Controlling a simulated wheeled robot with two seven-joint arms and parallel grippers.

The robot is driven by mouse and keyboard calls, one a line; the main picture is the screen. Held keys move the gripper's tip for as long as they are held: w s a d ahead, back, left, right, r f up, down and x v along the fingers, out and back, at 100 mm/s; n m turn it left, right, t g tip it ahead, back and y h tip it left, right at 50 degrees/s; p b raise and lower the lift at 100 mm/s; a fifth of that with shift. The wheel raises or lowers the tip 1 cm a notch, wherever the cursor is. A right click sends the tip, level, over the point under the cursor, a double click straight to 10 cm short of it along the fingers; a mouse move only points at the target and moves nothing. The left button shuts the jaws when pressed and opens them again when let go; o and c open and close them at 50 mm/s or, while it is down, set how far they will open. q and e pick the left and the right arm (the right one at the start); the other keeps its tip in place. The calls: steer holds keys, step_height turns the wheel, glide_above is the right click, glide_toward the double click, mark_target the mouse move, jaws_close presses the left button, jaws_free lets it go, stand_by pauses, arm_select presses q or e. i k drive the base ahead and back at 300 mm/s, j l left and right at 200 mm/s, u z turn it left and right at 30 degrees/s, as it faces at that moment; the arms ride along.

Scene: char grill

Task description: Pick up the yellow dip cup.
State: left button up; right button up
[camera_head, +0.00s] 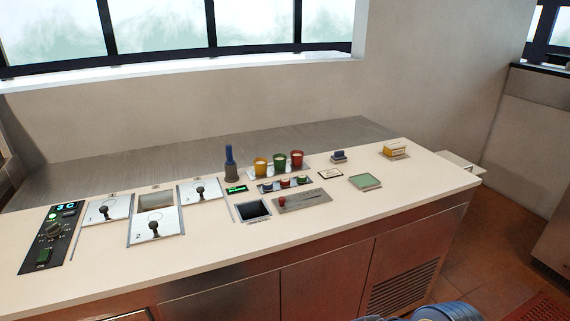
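The yellow dip cup (261,165) stands upright on the counter, at the left end of a row of three cups. The green cup (280,161) is beside it and the red cup (297,159) is at the right end. The cups sit on a pale tray or strip (305,168). No gripper is near them. Neither of my grippers is in view; only a blue-grey rounded part, apparently mine, shows at the bottom edge.
A dark brush-like tool with a blue handle (230,163) stands just left of the cups. In front are a strip of knobs (285,184) and a slider panel (302,201). Levered lids (153,226) lie left. A green pad (365,181) and yellow box (395,150) lie right.

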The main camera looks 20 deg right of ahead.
mark_target(261, 167)
steer(key=i+l, duration=0.2)
steer(key=l, duration=0.15)
steer(key=i+l+u, duration=0.2)
steer(key=l, duration=0.15)
steer(key=i+l+u, duration=0.25)
steer(key=l+u, duration=0.2)
steer(key=l, duration=0.25)
steer(key=i+l+u, duration=0.25)
steer(key=l, duration=0.15)
steer(key=k+u, duration=0.1)
steer(key=u, duration=0.35)
